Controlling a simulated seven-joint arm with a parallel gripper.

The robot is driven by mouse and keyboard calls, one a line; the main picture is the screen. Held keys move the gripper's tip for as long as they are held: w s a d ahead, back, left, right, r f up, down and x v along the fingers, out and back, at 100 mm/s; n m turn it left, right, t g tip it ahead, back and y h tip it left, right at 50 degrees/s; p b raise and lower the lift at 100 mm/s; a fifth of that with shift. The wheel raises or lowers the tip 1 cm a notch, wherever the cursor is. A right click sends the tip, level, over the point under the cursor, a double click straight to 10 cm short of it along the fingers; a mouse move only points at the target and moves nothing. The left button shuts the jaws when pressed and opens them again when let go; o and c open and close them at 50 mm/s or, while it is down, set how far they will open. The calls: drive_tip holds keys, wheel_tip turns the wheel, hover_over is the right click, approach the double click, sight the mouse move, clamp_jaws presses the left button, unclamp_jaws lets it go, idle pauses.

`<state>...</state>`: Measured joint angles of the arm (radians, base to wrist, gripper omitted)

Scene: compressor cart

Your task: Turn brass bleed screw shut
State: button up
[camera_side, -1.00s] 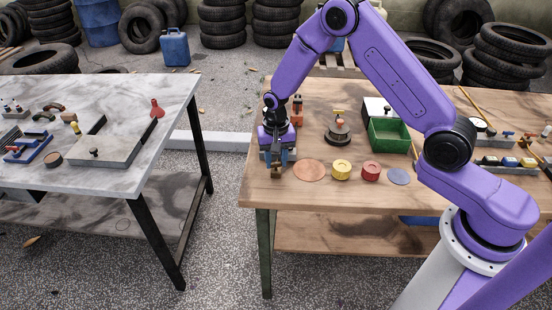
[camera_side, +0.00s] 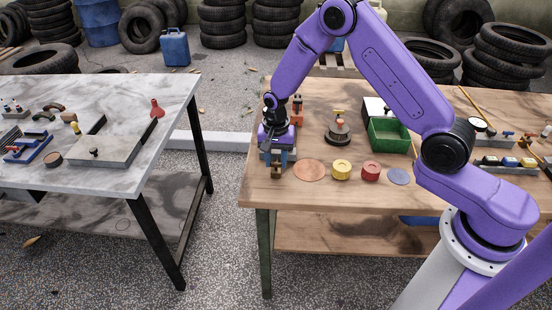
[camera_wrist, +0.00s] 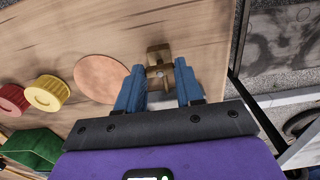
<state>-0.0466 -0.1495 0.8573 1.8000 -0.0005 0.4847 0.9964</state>
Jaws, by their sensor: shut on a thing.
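A brass piece (camera_wrist: 158,56), which I take to be the bleed screw with its fitting, sits near the front left corner of the wooden bench. It shows small and dark in the side view (camera_side: 277,171), below my gripper. My gripper (camera_wrist: 159,78) comes down over it with its blue fingers on either side and is shut on it. A small grey round spot shows on the brass between the fingers. The fingers hide parts of the brass piece, and I cannot tell how far the screw is turned.
An orange-brown disc (camera_side: 309,170), a yellow knob (camera_side: 341,170) and a red knob (camera_side: 371,171) lie right of my gripper. A red-orange device (camera_side: 297,109) stands close behind it. A green box (camera_side: 389,135) is farther right. The bench's front edge is close.

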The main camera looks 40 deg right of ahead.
drive_tip(key=o, duration=1)
drive_tip(key=shift+o, duration=0.2)
wheel_tip(320, 180, up, 18)
drive_tip(key=shift+f, duration=0.25)
drive_tip(key=s+a+r+n, duration=0.2)
drive_tip(key=s+n, duration=0.3)
drive_tip(key=s, duration=0.3)
drive_tip(key=s+a+r+n, duration=0.1)
drive_tip(key=s+a+n, duration=0.1)
drive_tip(key=s+n, duration=0.4)
drive_tip(key=s+d+n, duration=0.3)
drive_tip(key=s+n, duration=0.2)
drive_tip(key=s, duration=0.5)
drive_tip(key=s+d+n, duration=0.3)
drive_tip(key=s+n, duration=0.2)
drive_tip(key=s, duration=0.6)
drive_tip(key=shift+d+n, duration=0.4)
